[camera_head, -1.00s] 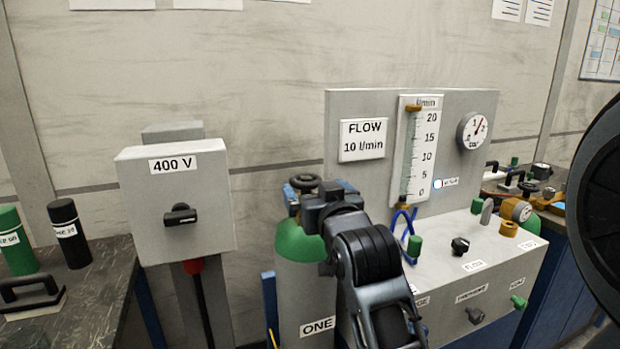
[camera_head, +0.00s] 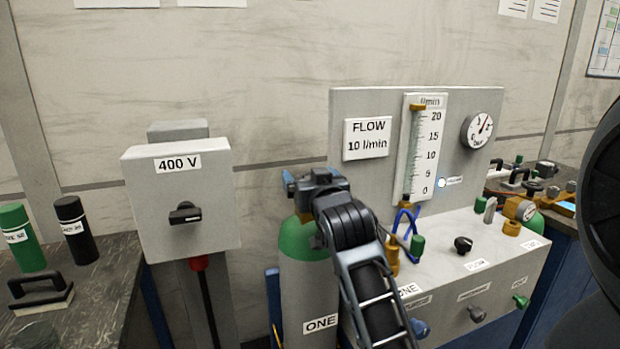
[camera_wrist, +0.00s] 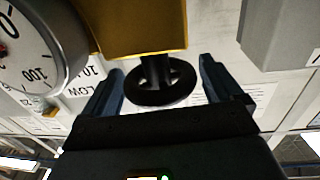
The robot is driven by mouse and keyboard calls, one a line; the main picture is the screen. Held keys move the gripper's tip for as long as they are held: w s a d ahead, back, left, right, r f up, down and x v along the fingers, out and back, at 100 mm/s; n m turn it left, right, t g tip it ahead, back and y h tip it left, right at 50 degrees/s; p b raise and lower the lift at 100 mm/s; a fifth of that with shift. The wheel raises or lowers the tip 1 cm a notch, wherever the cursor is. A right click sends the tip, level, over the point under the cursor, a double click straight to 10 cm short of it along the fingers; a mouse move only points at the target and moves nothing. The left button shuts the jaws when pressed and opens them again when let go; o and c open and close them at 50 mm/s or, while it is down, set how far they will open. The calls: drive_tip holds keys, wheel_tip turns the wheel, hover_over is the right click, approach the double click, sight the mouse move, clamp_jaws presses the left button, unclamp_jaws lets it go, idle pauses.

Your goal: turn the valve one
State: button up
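The cylinder marked ONE (camera_head: 305,285) has a green shoulder and a grey body and stands upright left of the panel. Its black valve wheel (camera_wrist: 162,88) shows in the wrist view, below a yellow-brass body (camera_wrist: 140,30). My gripper (camera_wrist: 160,68) is open, with one blue finger on each side of the wheel and a visible gap on both sides. In the head view my gripper (camera_head: 298,185) is over the top of the cylinder and hides the wheel. I cannot tell whether the fingertips reach fully around the wheel's depth.
A grey 400 V switch box (camera_head: 180,195) stands to the left. The panel (camera_head: 365,110) with the flow tube (camera_head: 422,150) and round gauge (camera_head: 480,130) is at the right. A gauge face (camera_wrist: 32,55) is close by in the wrist view.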

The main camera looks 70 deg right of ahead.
drive_tip(key=c, duration=0.8)
drive_tip(key=shift+w+m+g+h+p, duration=0.1)
drive_tip(key=shift+m+g+h+p, duration=0.25)
drive_tip(key=shift+g, duration=0.25)
drive_tip(key=shift+a+m+g+h, duration=0.1)
drive_tip(key=shift+m+g+h, duration=0.45)
drive_tip(key=shift+m+g, duration=0.55)
drive_tip(key=m+g+b, duration=0.2)
drive_tip(key=g, duration=0.1)
drive_tip(key=m+g+h+b, duration=0.1)
drive_tip(key=m+g, duration=0.1)
drive_tip(key=g, duration=0.2)
drive_tip(key=shift+w+f+m+g+b, duration=0.1)
drive_tip(key=shift+f+m+g+b, duration=0.15)
drive_tip(key=shift+g+b, duration=0.1)
drive_tip(key=m+g+y+b, duration=0.1)
drive_tip(key=m+g+b, duration=0.1)
drive_tip(key=g, duration=0.2)
drive_tip(key=m+g+b, duration=0.3)
drive_tip(key=g, duration=0.1)
drive_tip(key=shift+y, duration=0.4)
drive_tip(key=shift+r+m+g+y+b, duration=0.2)
drive_tip(key=shift+m+g+y+b, duration=1.3)
drive_tip(key=shift+m+g+y, duration=0.8)
drive_tip(key=shift+s+g, duration=0.2)
drive_tip(key=shift+g, duration=0.05)
